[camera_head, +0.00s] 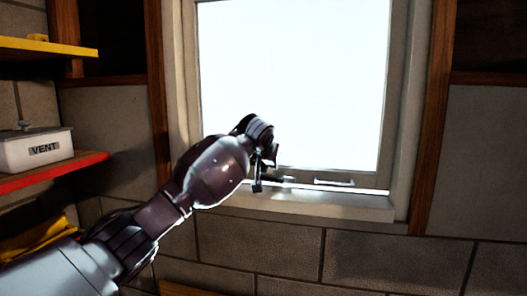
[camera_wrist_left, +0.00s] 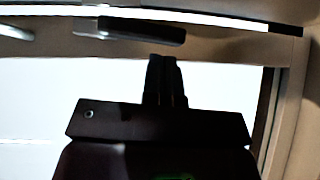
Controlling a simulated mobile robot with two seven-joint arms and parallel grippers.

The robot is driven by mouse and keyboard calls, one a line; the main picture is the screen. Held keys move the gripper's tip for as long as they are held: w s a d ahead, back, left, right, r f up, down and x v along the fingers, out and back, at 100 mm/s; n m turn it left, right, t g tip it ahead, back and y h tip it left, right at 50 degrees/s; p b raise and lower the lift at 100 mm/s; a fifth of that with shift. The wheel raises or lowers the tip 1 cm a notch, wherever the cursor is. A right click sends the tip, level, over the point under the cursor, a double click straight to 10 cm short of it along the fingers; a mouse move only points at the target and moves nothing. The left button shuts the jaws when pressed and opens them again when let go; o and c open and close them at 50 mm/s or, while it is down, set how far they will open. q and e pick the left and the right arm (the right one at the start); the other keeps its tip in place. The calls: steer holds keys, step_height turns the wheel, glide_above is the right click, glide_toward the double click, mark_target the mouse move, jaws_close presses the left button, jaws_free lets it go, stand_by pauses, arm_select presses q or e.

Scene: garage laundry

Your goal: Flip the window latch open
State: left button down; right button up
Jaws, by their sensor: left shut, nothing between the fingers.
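The window (camera_head: 293,85) is a bright pane in a pale frame. A dark bar-shaped piece, which looks like the latch (camera_head: 287,179), sits low on the frame beside my left gripper. It shows in the left wrist view as a dark bar (camera_wrist_left: 145,30) on the frame's rail. A lighter handle-like bar (camera_head: 335,183) lies to its right in the head view. My left gripper (camera_head: 264,178) is in front of the window's lower left. Its fingers (camera_wrist_left: 166,65) are together and empty, their tips close to the dark bar; I cannot tell if they touch it. My right gripper is not in view.
A pale sill (camera_head: 310,205) projects below the window. Wooden posts (camera_head: 437,110) flank it on a grey block wall. At the left are a yellow shelf (camera_head: 45,48) and a red shelf (camera_head: 55,170) with a white box marked VENT (camera_head: 38,150).

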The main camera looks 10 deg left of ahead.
arm_select(q)
steer(key=shift+f, duration=0.55)
steer(key=shift+s+a+f+n+h, duration=0.15)
steer(key=shift+f+h, duration=0.15)
steer(key=shift+f, duration=0.15)
steer(key=shift+w+a+f+n+h, duration=0.1)
steer(key=shift+f+n+h, duration=0.05)
steer(key=shift+f+h, duration=0.2)
steer(key=shift+f, duration=0.1)
